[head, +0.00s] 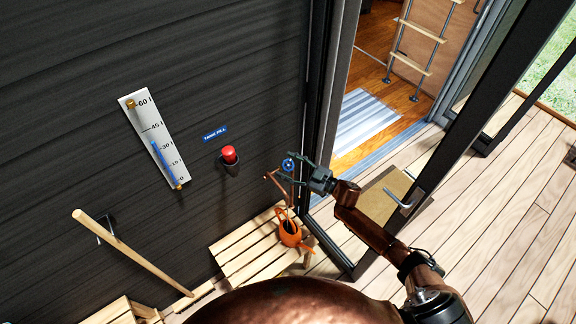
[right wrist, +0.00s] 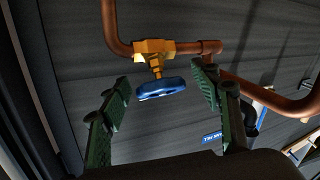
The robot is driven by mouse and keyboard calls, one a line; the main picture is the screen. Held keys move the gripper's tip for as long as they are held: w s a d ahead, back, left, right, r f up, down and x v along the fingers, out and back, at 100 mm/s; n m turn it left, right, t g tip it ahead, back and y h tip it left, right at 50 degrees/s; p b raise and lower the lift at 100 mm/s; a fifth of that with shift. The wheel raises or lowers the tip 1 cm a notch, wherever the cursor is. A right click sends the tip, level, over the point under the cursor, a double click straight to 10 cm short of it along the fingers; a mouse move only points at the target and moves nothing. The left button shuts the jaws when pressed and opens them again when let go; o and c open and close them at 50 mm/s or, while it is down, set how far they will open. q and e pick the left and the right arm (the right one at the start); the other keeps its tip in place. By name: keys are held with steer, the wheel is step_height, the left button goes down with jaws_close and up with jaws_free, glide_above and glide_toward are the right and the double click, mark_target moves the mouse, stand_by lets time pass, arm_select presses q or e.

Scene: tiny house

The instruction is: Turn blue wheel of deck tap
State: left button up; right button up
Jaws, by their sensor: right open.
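The blue wheel (head: 288,164) sits on the deck tap by the dark wall, near the door frame. In the right wrist view the blue wheel (right wrist: 160,89) hangs on a brass tap body (right wrist: 154,50) fed by copper pipe (right wrist: 111,22). My right gripper (head: 287,168) is open. Its two green fingers lie on either side of the wheel in the right wrist view, with visible gaps and nothing held. I cannot tell whether the wheel is fully between the fingertips in depth. My left gripper is not in view.
An orange watering can (head: 289,231) stands on a slatted wooden platform (head: 242,249) below the tap. A red button (head: 230,154), a blue sign (head: 215,132) and a level gauge (head: 151,137) are on the wall. The open door frame (head: 328,100) is close beside my right gripper.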

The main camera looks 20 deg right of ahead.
mark_target(291, 167)
steer(key=v, duration=0.7)
steer(key=shift+s+d, duration=0.2)
stand_by(7.1)
